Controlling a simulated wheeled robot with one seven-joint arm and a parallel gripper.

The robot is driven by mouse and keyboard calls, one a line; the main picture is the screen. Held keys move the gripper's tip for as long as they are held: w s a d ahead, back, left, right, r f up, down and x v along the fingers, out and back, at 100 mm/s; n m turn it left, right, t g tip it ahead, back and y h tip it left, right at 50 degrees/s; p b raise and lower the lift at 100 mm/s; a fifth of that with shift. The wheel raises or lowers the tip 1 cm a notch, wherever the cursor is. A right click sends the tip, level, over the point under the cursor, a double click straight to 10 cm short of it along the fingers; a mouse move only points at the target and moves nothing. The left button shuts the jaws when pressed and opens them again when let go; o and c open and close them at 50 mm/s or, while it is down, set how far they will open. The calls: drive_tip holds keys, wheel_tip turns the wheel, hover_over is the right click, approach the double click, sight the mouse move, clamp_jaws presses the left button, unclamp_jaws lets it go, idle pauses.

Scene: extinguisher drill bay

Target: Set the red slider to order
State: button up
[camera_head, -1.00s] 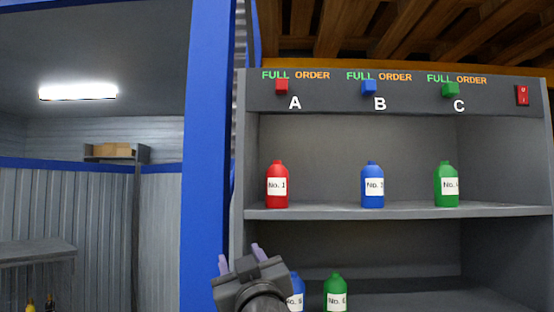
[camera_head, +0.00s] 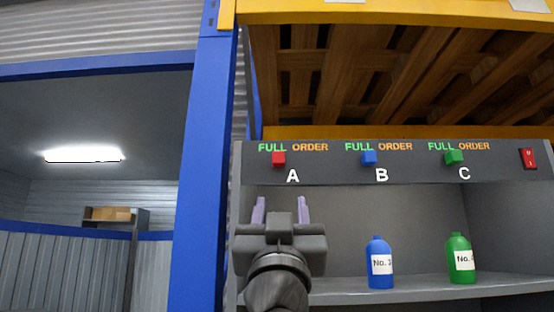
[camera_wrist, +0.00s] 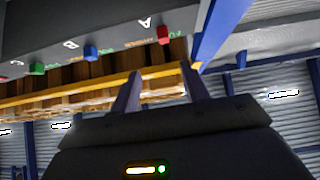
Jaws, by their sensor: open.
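The red slider (camera_head: 278,159) is a small red block on the grey panel (camera_head: 330,172) above the letter A. In the head view it sits below the green word FULL, left of the orange word ORDER. My gripper (camera_head: 281,208) is open and empty, below the red slider and apart from it in the picture, with its two pale fingers pointing up. The wrist view shows the red slider (camera_wrist: 164,35) beyond and above my fingers (camera_wrist: 160,82). My gripper hides the part of the shelf where the red bottle stood in the earlier view.
A blue slider (camera_head: 368,158), a green slider (camera_head: 454,157) and a red switch (camera_head: 527,158) share the panel. A blue bottle (camera_head: 380,264) and a green bottle (camera_head: 460,260) stand on the shelf (camera_head: 420,288). A blue post (camera_head: 203,170) rises at the left.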

sight(278, 162)
drive_tip(key=shift+y, duration=0.3)
drive_tip(key=p+x, duration=0.3)
drive_tip(key=x, duration=0.1)
drive_tip(key=p+x, duration=0.3)
drive_tip(key=x, duration=0.2)
drive_tip(key=p+x, duration=0.3)
drive_tip(key=x, duration=0.2)
drive_tip(key=shift+a+p, duration=0.4)
drive_tip(key=shift+w+r+p, duration=0.15)
drive_tip(key=shift+r+p, duration=0.2)
drive_tip(key=shift+p, duration=0.05)
drive_tip(key=shift+w+d+r+p, duration=0.1)
drive_tip(key=shift+w+r+p, duration=0.15)
drive_tip(key=shift+w+p, duration=0.05)
drive_tip(key=shift+w+d+r+p, duration=0.25)
drive_tip(key=shift+w+p, duration=0.15)
drive_tip(key=shift+w, duration=0.15)
drive_tip(key=shift+s+a, duration=0.1)
drive_tip(key=shift+s, duration=0.1)
clamp_jaws()
